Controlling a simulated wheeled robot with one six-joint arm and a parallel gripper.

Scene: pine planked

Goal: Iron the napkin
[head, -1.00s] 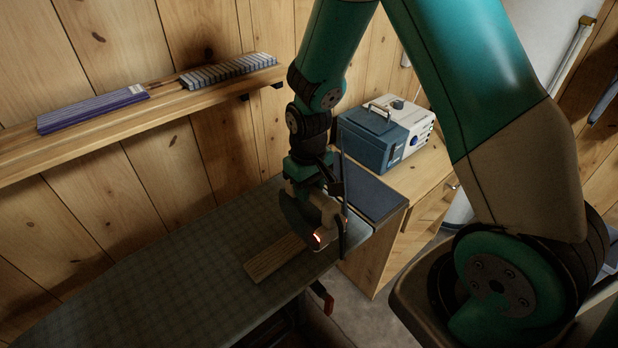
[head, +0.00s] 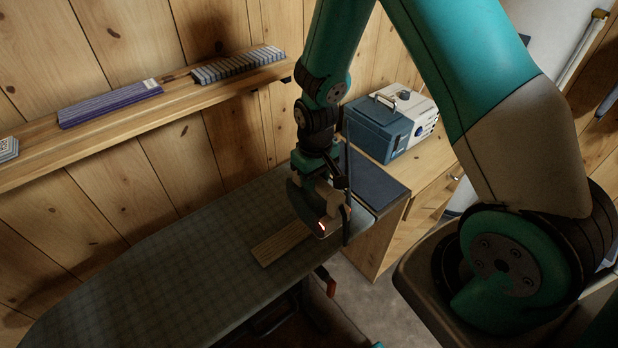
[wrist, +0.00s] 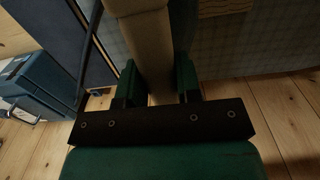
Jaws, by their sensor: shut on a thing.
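My gripper (head: 324,183) is shut on the beige handle of an iron (head: 332,203), near the right end of the ironing board (head: 150,265). A red light glows on the iron. In the wrist view the two green fingers (wrist: 157,78) clasp the beige handle (wrist: 150,38). The napkin (head: 279,244), tan and striped, lies flat in a narrow strip on the board, just left of and below the iron. Its corner shows at the top of the wrist view (wrist: 225,8). I cannot tell whether the iron touches the board. Its underside is hidden.
A dark blue panel (head: 372,180) is at the board's right end, with a thin upright rod beside the iron. A blue and white box (head: 385,130) stands on a wooden cabinet (head: 395,240). A wall shelf (head: 190,115) holds folded striped cloths. The board's left part is clear.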

